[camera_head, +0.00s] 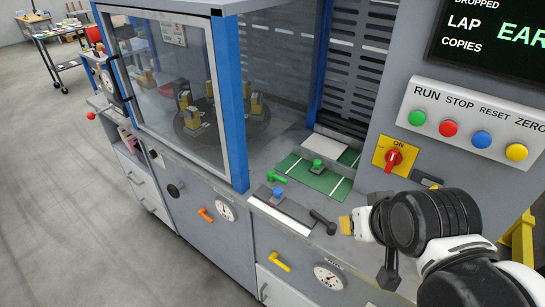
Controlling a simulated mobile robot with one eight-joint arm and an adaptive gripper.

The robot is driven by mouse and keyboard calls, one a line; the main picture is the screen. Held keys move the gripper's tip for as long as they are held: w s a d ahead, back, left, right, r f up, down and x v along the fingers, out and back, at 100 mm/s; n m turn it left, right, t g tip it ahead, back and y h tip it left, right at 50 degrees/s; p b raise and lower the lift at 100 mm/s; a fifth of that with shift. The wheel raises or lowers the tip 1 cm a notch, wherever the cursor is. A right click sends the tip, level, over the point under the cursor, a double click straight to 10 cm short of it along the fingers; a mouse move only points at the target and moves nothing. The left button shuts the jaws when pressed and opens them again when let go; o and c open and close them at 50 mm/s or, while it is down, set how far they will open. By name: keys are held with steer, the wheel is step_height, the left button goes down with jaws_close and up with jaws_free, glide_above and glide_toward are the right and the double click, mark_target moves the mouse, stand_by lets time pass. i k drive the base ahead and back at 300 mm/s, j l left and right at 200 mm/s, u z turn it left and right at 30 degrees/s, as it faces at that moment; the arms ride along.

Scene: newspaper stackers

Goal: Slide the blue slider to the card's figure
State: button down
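The blue slider (278,193) is a small blue knob on a dark block, towards the left end of a dark track. A white strip (281,217) runs along the track's front edge; no marks on it are legible. My gripper (345,225) comes in from the right, its yellow tips apart from the blue slider and to its right. The gap between the tips is not clear. I cannot pick out a card with a legible figure; a blank-looking pale plate (325,148) lies behind the green panel.
A black lever (323,219) stands between my gripper and the blue slider. A green knob (317,165) sits on the green panel (335,184), with a green handle (277,178) to its left. A blue post (231,105) and a red rotary switch (394,158) flank the work area.

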mark_target(278, 196)
steer(key=i+j, duration=0.1)
steer(key=j, duration=0.3)
steer(key=i+j, duration=0.1)
steer(key=j, duration=0.3)
steer(key=i+j, duration=0.1)
steer(key=j, duration=0.3)
steer(key=i+j+u, duration=0.1)
steer(key=j, duration=0.3)
steer(key=i+j, duration=0.15)
steer(key=j, duration=0.25)
steer(key=i+j, duration=0.1)
steer(key=j, duration=0.3)
